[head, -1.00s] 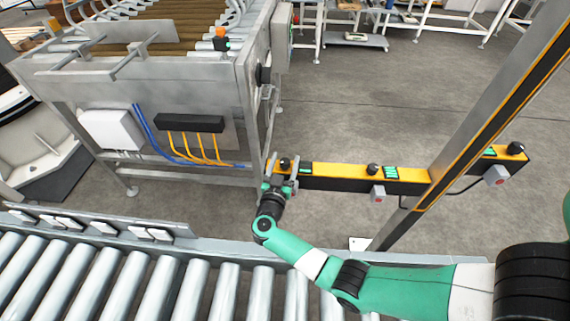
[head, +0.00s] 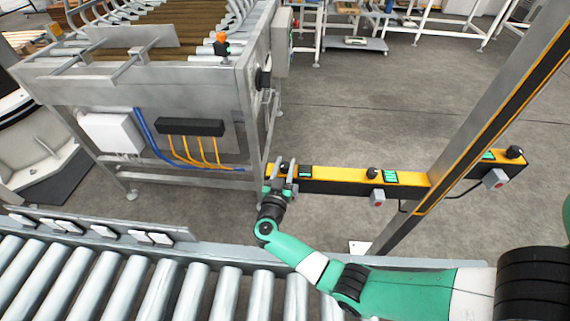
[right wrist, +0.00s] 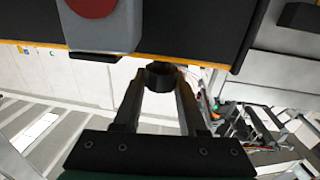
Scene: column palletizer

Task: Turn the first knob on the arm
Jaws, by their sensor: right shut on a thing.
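The yellow and black arm (head: 335,182) sticks out level from a metal post. My right gripper (head: 283,166) is at its left end, with its two fingers shut on the small black first knob (head: 285,164). In the right wrist view, the dark knob (right wrist: 160,73) sits between the fingertips of the right gripper (right wrist: 160,80), under the arm's edge. The gripper partly hides the knob in the head view. A second black knob (head: 372,173) and a third black knob (head: 515,153) stand farther right on the arm. My left gripper is not in view.
A red button on a grey box (right wrist: 95,25) hangs close to the fingers. Another button box (head: 495,179) is at the arm's right. The slanted post (head: 470,130) stands beside my right arm. A roller conveyor (head: 150,285) runs below; a metal conveyor frame (head: 150,95) is left.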

